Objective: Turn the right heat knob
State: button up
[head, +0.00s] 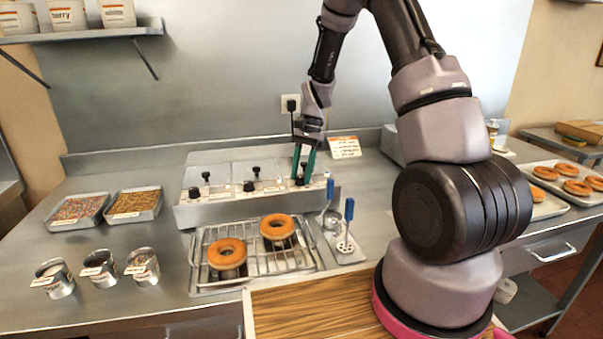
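The glaze warmer (255,205) is a long metal unit with three lidded wells and a row of black knobs on its sloping front. The left heat knob (194,192) and the middle heat knob (249,186) show clearly. The right heat knob (301,181) is partly hidden at my fingertips. My gripper (302,178) points down over the right end of the warmer, its two teal fingers apart on either side of that knob. Whether they touch it is too small to tell. A dark lid handle shows between the fingers.
A wire rack (265,266) with two glazed doughnuts stands in front of the warmer. Blue-handled utensils (347,225) lie to its right. Two sprinkle trays (133,205) and several small tins (101,268) stand left. A small sign (345,147) stands behind my gripper.

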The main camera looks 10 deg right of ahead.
jog(key=shift+o, duration=1.2)
jog(key=v, duration=1)
jog(key=shift+r, duration=0.4)
jog(key=shift+w+d, duration=0.1)
jog(key=s+d+r+n+t, duration=0.1)
jog(key=s+r+t, duration=0.1)
jog(key=s+r, duration=0.45)
jog(key=s+r+n+t, duration=0.1)
jog(key=s+r+t, duration=0.25)
jog(key=r, duration=0.55)
jog(key=s+d+r+n+t+h, duration=0.1)
jog(key=s+r+t, duration=0.4)
jog(key=s, duration=0.9)
jog(key=shift+s+d+n, duration=0.25)
jog(key=shift+s+n, duration=0.05)
jog(key=shift+n, duration=0.6)
